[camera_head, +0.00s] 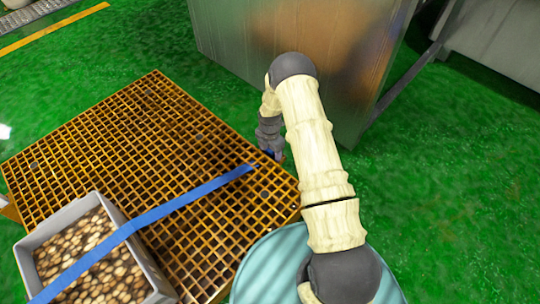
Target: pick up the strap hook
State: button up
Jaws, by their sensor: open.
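A flat blue strap (165,209) runs from the grey bin at lower left across an orange grating. Its upper right end (246,170) lies close to my gripper. The strap hook itself is too small to make out at that end, and may be hidden by the gripper. My gripper (273,155) points down over the right edge of the grating, just beyond the strap's end. It is open, though its fingers are small and partly hidden in this view. I cannot tell whether it touches the strap.
The orange grating (118,137) forms a platform on the green floor. A grey bin (62,219) full of brown round pieces stands on its lower left. A pale teal drum top (262,270) is below my arm. A large metal cabinet (235,40) stands behind.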

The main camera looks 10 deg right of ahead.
jog(key=shift+c, duration=0.4)
jog(key=c, duration=1)
jog(key=shift+c, duration=0.2)
jog(key=shift+r, duration=0.1)
notch_tip(320, 180, up, 10)
jog(key=p, duration=0.6)
jog(key=shift+p, duration=0.3)
